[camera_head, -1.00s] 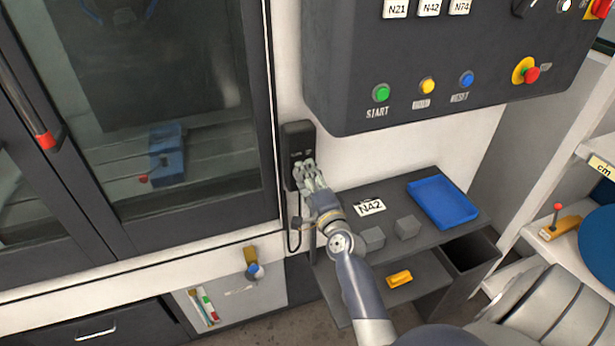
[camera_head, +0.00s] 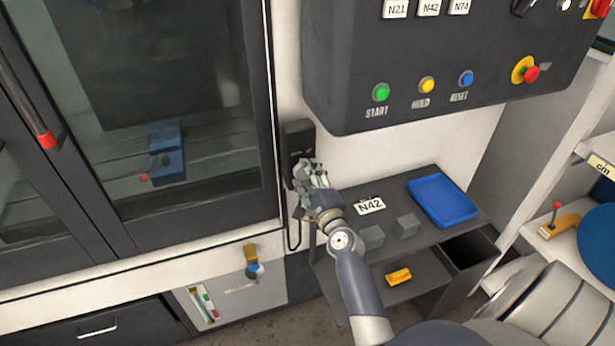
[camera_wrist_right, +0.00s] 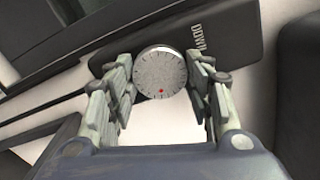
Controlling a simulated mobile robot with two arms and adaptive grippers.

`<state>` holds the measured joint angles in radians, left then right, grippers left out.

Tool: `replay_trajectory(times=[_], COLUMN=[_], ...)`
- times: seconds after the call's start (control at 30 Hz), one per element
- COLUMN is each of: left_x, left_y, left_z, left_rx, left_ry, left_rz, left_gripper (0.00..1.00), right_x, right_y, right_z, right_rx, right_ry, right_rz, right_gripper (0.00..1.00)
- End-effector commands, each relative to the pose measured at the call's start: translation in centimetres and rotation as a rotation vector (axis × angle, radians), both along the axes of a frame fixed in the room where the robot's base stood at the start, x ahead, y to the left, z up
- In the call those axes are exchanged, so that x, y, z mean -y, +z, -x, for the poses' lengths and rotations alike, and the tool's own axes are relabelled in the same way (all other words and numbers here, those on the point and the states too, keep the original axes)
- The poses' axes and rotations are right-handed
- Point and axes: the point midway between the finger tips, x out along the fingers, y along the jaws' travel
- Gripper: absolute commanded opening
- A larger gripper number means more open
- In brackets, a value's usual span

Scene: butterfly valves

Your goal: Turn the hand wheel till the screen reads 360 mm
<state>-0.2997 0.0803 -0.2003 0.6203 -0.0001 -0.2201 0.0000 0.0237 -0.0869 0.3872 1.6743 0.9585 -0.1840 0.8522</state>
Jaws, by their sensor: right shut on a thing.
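In the head view my right gripper (camera_head: 307,178) covers the wheel. Small writing at the top of the box is too small to read. My left gripper is not in view.
A control panel (camera_head: 440,60) with START, HOLD and RESET buttons overhangs the box at right. A grey shelf (camera_head: 345,195) below holds a blue tray (camera_head: 442,201), grey blocks and an N42 label. The glazed machine door (camera_head: 190,110) is at left.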

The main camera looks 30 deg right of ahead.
Motion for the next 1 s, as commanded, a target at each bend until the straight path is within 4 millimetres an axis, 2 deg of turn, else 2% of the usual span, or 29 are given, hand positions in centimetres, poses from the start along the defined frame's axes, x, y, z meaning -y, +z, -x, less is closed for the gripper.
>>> replay_trajectory(times=[0.17, 0.2, 0.27, 0.67, 0.83, 1.0], left_x=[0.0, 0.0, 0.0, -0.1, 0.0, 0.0], left_y=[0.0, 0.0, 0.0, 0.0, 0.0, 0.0], left_z=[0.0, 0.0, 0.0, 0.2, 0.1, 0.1], left_rx=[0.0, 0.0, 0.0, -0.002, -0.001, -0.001], left_ry=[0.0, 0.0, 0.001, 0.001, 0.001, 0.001], left_rz=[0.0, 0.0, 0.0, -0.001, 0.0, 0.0], left_gripper=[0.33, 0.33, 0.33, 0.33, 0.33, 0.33], right_x=[0.0, 0.0, 0.0, 0.0, -0.5, -1.2], right_y=[0.2, 0.2, 0.1, 0.0, -0.1, -0.1], right_z=[0.0, 0.0, 0.0, 0.2, 1.9, 5.0], right_rx=[0.003, 0.003, 0.002, 0.0, -0.002, -0.003], right_ry=[-0.001, -0.001, -0.001, 0.0, 0.0, 0.0], right_rz=[0.002, 0.002, 0.003, 0.002, 0.003, 0.003], right_gripper=[0.24, 0.56, 0.7, 0.7, 0.7, 0.7])
